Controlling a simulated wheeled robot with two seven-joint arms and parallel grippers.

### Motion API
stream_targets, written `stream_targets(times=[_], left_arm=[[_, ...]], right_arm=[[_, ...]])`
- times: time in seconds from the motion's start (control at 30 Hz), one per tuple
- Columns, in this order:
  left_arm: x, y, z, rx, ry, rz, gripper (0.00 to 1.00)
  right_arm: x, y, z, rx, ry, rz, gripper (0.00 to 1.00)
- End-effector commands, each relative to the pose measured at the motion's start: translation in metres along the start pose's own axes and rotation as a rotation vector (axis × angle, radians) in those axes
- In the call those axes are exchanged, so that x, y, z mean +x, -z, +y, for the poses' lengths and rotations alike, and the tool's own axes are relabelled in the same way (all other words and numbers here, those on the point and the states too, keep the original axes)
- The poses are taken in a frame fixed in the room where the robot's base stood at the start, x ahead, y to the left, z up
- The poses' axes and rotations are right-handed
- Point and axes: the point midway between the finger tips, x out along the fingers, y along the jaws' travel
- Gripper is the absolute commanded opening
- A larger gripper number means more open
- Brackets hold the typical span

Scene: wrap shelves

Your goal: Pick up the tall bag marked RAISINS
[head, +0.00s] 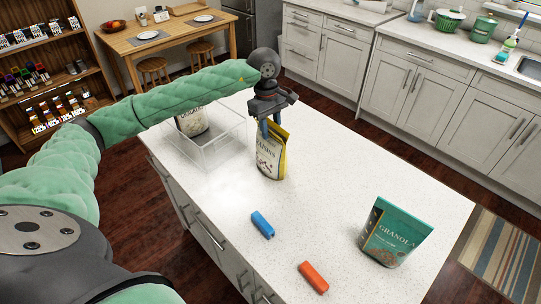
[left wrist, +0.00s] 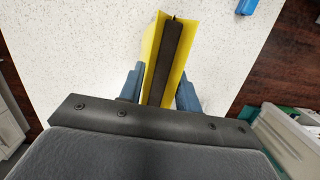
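The tall bag marked RAISINS (head: 269,158) is pale at the front with a yellow side, and stands on the white island top. The upper part of its label is covered by a finger. My left gripper (head: 271,127) points down at its top, with blue fingers on either side. In the left wrist view the bag's dark top edge and yellow flanks (left wrist: 151,50) run between the fingers (left wrist: 160,90). The fingers lie very close to the flanks; whether they press on them I cannot tell. My right gripper is not in view.
A clear open box (head: 217,158) with another pale bag (head: 192,122) stands behind and to the left. A blue bar (head: 262,225), an orange bar (head: 313,277) and a green GRANOLA bag (head: 393,235) sit nearer. The counter right of the raisins bag is clear.

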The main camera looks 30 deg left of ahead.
Motion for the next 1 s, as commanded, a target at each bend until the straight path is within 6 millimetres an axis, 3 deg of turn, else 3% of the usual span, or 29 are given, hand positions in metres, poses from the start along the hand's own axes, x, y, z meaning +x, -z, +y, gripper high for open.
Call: stream_targets(times=[0.63,0.67,0.83,1.0], left_arm=[[0.0016,0.0003,-0.0001,0.0,0.0,0.0,0.34],[0.0016,0.0003,-0.0001,0.0,0.0,0.0,0.32],[0.0016,0.0003,-0.0001,0.0,0.0,0.0,0.0],[0.0013,0.0003,0.0,0.0,0.0,0.0,0.0]], right_arm=[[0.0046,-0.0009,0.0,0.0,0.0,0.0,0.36],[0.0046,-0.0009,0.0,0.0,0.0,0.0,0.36],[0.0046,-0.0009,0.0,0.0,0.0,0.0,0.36],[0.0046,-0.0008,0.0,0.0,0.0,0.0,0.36]])
